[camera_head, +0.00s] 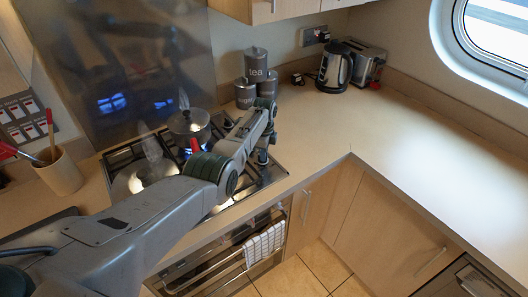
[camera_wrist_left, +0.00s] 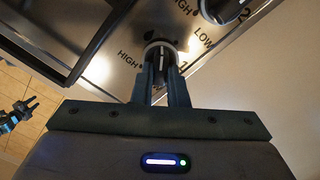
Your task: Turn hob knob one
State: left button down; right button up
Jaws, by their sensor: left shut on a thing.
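The hob (camera_head: 262,185) is a steel gas hob set in the worktop. In the left wrist view, hob knob one (camera_wrist_left: 160,50) is a dark knob with a pale ring, beside the printed "1" and "HIGH". My left gripper (camera_wrist_left: 163,72) is shut on this knob, with a finger on each side. A second knob (camera_wrist_left: 222,8), marked "2", is at the top. In the head view my left gripper (camera_head: 263,155) is at the hob's right side, and my arm hides part of the hob. A small dark shape (camera_wrist_left: 18,114) at lower left looks like my right gripper; its jaws are unclear.
A lidded pot (camera_head: 190,124) stands on the back of the hob, with blue glow below it. Canisters (camera_head: 246,94), a kettle (camera_head: 335,66) and a toaster (camera_head: 369,62) stand behind. A utensil pot (camera_head: 60,175) is left. The right worktop (camera_head: 420,150) is clear.

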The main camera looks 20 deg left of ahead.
pick_arm(q)
jog(key=m, duration=0.5)
jog(key=shift+a+r, duration=0.1)
jog(key=shift+r, duration=0.05)
jog(key=shift+m+p, duration=0.35)
jog(key=shift+m, duration=0.95)
jog(key=c, duration=1.4)
grip_release()
jog(key=shift+s, duration=0.1)
jog(key=shift+c, duration=0.2)
jog(key=shift+r, duration=0.45)
notch_tip(320, 180, up, 10)
jog(key=b, duration=0.2)
